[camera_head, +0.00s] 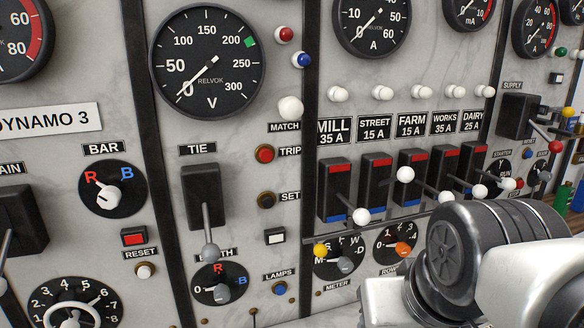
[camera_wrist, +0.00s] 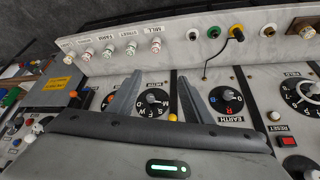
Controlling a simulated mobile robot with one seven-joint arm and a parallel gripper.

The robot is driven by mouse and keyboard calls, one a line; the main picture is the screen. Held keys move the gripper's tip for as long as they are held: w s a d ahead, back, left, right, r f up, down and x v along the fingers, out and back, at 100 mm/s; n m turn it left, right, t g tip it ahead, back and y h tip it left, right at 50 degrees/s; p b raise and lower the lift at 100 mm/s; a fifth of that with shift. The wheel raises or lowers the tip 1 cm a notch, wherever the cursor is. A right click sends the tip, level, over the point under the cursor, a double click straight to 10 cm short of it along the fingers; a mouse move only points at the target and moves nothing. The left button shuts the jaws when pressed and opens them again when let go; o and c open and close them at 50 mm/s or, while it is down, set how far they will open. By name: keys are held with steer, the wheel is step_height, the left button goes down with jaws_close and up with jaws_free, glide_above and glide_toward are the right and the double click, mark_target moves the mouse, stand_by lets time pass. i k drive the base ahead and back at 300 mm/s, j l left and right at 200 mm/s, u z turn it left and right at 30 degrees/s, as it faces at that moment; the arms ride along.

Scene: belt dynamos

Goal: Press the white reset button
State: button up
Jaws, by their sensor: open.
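The white reset button (camera_head: 145,270) is a small round cream-white knob on the marble panel, just below the RESET label (camera_head: 141,254) and a red square lamp (camera_head: 134,237). In the wrist view the white button (camera_wrist: 275,115) is at the right, beside the red lamp (camera_wrist: 288,141). My gripper (camera_wrist: 160,78) is open and empty, its two grey fingers pointing at the panel around the METER and EARTH dials. The button lies to the right of both fingers in that view, apart from them. In the head view my arm is at the lower right, and the fingers are hidden.
Several white-knobbed switch levers (camera_head: 361,216) stick out near my arm. The TIE lever (camera_head: 209,250) and EARTH dial (camera_head: 219,284) lie between my arm and the button.

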mark_target(144, 273)
steer(key=u, duration=1.85)
